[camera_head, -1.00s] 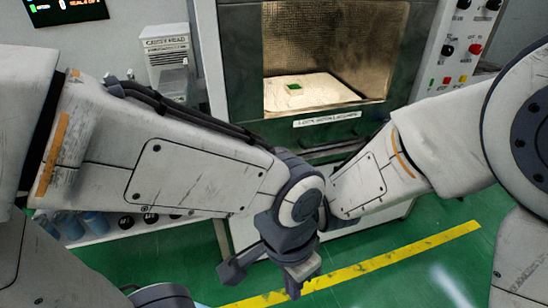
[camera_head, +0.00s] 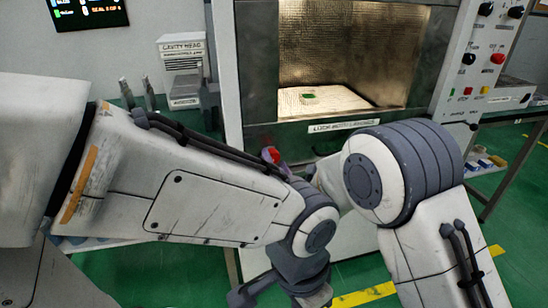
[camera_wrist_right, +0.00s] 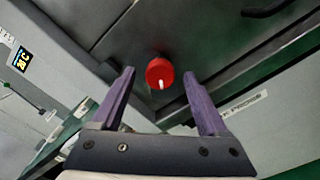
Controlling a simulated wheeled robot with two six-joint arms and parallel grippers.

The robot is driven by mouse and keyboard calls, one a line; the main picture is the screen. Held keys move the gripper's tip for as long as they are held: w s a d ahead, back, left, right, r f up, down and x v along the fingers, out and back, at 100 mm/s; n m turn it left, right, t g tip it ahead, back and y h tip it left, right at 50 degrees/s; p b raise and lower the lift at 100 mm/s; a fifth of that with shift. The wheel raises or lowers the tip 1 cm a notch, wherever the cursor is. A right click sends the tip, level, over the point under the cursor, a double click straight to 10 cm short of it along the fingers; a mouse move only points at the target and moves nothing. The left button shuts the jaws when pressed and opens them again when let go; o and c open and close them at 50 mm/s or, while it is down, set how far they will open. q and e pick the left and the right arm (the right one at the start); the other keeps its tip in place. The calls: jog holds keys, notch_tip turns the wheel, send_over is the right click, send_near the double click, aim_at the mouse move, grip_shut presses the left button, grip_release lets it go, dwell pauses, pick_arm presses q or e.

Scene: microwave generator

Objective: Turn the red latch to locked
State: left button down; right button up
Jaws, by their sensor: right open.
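The red latch (camera_wrist_right: 160,73) is a round red knob with a white mark, on the dark metal front of the microwave generator. In the right wrist view its mark points toward the bottom of the picture. My right gripper (camera_wrist_right: 159,76) is open, with its purple fingers on either side of the knob and gaps at both sides. In the head view a bit of the red latch (camera_head: 270,155) shows below the chamber window, partly covered by my left arm. My right gripper is mostly hidden there. My left gripper's dark parts show at the bottom middle; its fingers are unclear.
A grey boxed unit (camera_head: 182,70) stands left. The green floor has a yellow line (camera_head: 365,295).

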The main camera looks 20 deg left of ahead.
jog(key=shift+x, duration=1.35)
grip_shut()
